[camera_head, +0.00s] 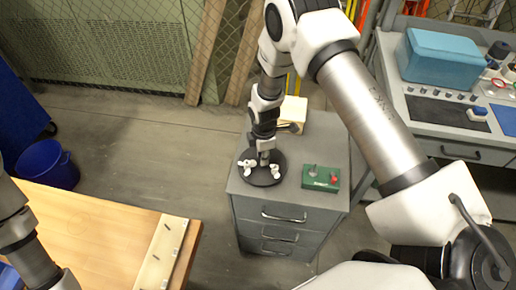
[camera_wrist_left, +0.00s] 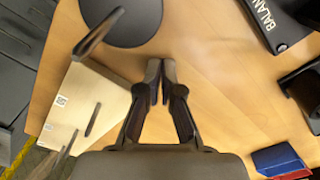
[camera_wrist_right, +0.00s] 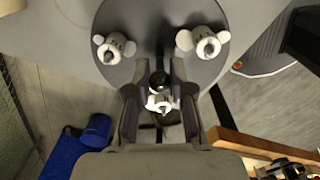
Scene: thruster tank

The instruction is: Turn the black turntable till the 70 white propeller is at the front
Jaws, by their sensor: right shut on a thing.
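The black turntable (camera_head: 262,180) lies on a grey cabinet; it also shows in the right wrist view (camera_wrist_right: 160,25). One white propeller (camera_head: 247,164) stands at its left and another (camera_head: 275,171) at its right. They are the upper left propeller (camera_wrist_right: 114,47) and upper right propeller (camera_wrist_right: 203,43) in the right wrist view. A third white piece (camera_wrist_right: 161,105), partly hidden, shows between my fingers. No 70 mark is legible. My right gripper (camera_wrist_right: 160,78) is shut on a dark knob (camera_wrist_right: 160,84) over the turntable. My left gripper (camera_wrist_left: 160,70) is shut and empty above the wooden table.
A green box (camera_head: 321,178) with a red button stands right of the turntable on the cabinet (camera_head: 245,203). A pale block (camera_head: 293,110) lies behind. The wooden table (camera_head: 90,225) carries a light board (camera_head: 160,255). A blue bucket (camera_head: 46,165) stands on the floor left.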

